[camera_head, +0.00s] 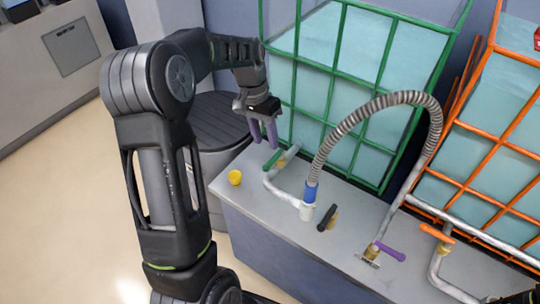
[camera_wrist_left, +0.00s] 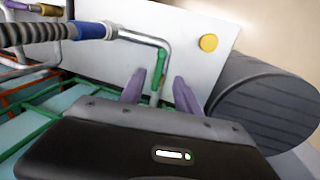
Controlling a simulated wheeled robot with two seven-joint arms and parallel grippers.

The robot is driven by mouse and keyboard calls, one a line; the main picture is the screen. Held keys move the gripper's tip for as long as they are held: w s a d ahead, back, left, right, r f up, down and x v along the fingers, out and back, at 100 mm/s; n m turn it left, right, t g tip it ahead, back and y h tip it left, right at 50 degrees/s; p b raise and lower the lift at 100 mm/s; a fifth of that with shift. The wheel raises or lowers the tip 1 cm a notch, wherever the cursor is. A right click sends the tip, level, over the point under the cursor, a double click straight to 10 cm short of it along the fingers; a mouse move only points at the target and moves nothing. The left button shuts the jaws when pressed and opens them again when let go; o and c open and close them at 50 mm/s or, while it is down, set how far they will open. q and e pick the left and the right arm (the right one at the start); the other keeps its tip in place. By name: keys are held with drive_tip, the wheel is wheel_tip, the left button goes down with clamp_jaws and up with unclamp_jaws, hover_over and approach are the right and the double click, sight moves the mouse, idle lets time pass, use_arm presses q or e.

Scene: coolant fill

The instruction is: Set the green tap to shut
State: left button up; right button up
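The green tap (camera_head: 272,160) is on a pale pipe that comes out of the green-caged tank. Its green handle appears roughly in line with that stretch of pipe. My left gripper (camera_head: 264,133) points down just above and beside the tap, with its two purple fingers apart. In the left wrist view the green tap (camera_wrist_left: 157,72) shows beyond and between the fingertips of the left gripper (camera_wrist_left: 160,84), with nothing held. Whether a finger touches the handle cannot be told. My right gripper is not clearly seen.
A ribbed hose (camera_head: 370,108) arches over the grey bench (camera_head: 236,188) from a blue collar (camera_head: 310,192). A yellow knob (camera_head: 235,177), a black handle (camera_head: 327,217), a purple tap (camera_head: 390,251) and an orange tap (camera_head: 437,233) stand nearby. A dark round drum (camera_head: 215,120) is behind.

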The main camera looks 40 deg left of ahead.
sight(270, 161)
use_arm(q)
drive_tip(key=f, duration=0.3)
drive_tip(key=d+f, duration=0.1)
drive_tip(key=f, duration=0.3)
drive_tip(key=shift+d+f, duration=0.1)
drive_tip(key=shift+d, duration=0.1)
drive_tip(key=shift+c, duration=0.6)
clamp_jaws()
idle(0.6)
